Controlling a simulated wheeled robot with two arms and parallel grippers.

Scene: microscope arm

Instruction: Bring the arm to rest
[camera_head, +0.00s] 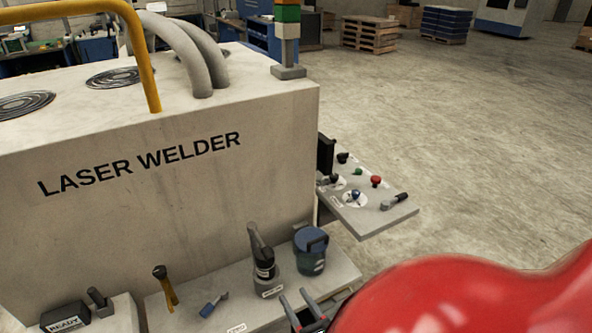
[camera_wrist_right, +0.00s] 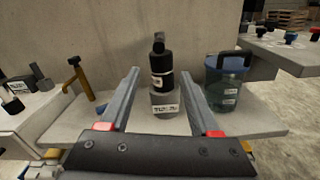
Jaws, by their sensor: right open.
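A dark microscope-like arm (camera_head: 261,254) stands on a pale block with a label on the ledge in front of the laser welder. Its upper part leans to the left in the head view. In the right wrist view the microscope arm (camera_wrist_right: 162,72) is upright in the middle, beyond and between my two fingers. My right gripper (camera_head: 294,295) is open and empty. It is in front of the ledge, seemingly apart from the arm; the exact gap is hard to tell. My left gripper is not in view.
A blue-lidded jar (camera_head: 310,251) stands close right of the microscope arm. A yellow-and-black lever (camera_head: 166,287) and a small blue-handled switch (camera_head: 212,304) are to the left. A control shelf (camera_head: 362,208) with knobs juts out at right. The floor beyond is open.

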